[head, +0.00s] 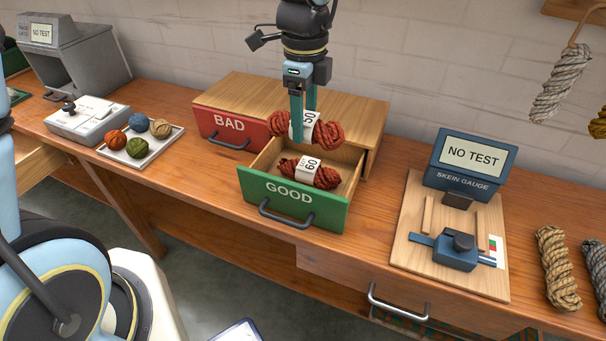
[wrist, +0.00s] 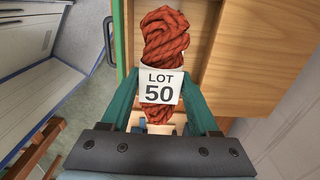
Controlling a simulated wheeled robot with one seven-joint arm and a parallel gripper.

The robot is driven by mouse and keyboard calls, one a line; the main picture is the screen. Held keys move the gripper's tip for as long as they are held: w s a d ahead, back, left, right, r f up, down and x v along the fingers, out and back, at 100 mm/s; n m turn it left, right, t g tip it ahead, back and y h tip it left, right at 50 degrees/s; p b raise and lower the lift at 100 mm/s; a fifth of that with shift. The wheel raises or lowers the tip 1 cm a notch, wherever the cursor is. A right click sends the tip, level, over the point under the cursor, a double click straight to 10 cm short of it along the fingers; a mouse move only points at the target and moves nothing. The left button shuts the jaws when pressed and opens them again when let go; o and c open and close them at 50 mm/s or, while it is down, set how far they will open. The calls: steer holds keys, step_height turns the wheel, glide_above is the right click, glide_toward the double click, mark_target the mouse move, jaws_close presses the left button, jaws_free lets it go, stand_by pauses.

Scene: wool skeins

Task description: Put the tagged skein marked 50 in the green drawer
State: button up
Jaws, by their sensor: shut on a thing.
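The red skein tagged 50 (head: 328,133) is held in my gripper (head: 303,118) above the open green drawer (head: 292,206), which is labelled GOOD. In the wrist view the skein (wrist: 166,38) lies between the two green fingers of my gripper (wrist: 162,100), and its white tag reads LOT 50. The fingers are shut around the tagged middle. Another red skein, tagged 60 (head: 327,177), lies inside the green drawer, below the held one.
The red drawer labelled BAD (head: 232,131) is closed, left of the green one. A skein gauge (head: 470,165) reading NO TEST stands right. A tray (head: 165,145) holds several yarn balls. Tan and grey skeins (head: 557,265) lie far right.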

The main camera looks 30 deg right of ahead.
step_height(320, 180, down, 9)
steer(key=shift+r+p, duration=0.15)
steer(key=shift+p, duration=0.4)
steer(key=o, duration=1.3)
steer(key=shift+o, duration=0.2)
